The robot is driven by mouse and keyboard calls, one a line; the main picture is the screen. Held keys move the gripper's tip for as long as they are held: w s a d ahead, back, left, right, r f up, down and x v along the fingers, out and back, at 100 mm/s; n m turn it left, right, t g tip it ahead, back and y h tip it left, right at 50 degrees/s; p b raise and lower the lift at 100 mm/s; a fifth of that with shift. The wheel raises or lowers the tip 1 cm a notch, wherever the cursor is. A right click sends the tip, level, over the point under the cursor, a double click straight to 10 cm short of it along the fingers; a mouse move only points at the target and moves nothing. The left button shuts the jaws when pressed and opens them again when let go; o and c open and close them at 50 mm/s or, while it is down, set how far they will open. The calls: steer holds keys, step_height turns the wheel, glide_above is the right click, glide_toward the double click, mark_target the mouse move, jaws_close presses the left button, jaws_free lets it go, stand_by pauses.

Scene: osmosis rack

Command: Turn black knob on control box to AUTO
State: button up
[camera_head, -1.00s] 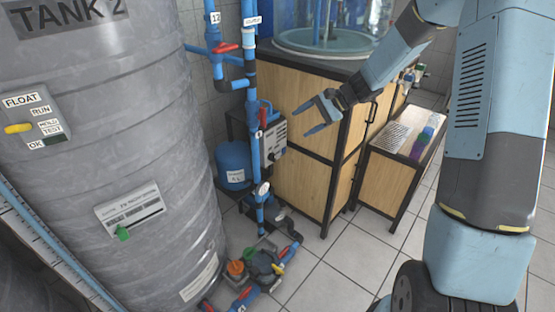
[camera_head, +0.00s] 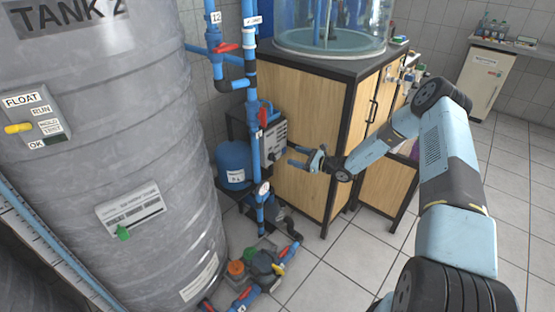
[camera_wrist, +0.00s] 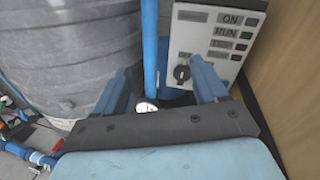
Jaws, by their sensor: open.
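The control box (camera_head: 273,142) is a grey panel beside the blue vertical pipe, near the wooden cabinet's left side. In the wrist view, its face (camera_wrist: 208,48) carries labels, with ON and RUN readable and others blurred. The black knob (camera_wrist: 182,73) sits at its lower left; its pointer setting and AUTO cannot be made out. My gripper (camera_head: 293,157) is open and empty, just right of the box in the head view. In the wrist view, my gripper (camera_wrist: 160,82) has the knob between its fingers in the picture, close to the right finger. No contact shows.
A blue vertical pipe (camera_wrist: 151,45) runs left of the box, with a red-handled valve (camera_head: 262,117). The grey tank (camera_head: 130,170) fills the left. The wooden cabinet (camera_head: 305,150) stands right.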

mark_target(275, 157)
step_height(275, 157, down, 9)
steer(key=w+d+m+t+h, duration=0.1)
steer(key=w+m+t+h, duration=0.1)
steer(key=m+t, duration=0.25)
steer(key=shift+m+g, duration=0.25)
steer(key=shift+g, duration=0.2)
steer(key=x, duration=1.3)
steer(key=shift+a+r, duration=0.15)
steer(key=shift+r, duration=0.05)
steer(key=shift+s, duration=0.1)
steer(key=c, duration=1.1)
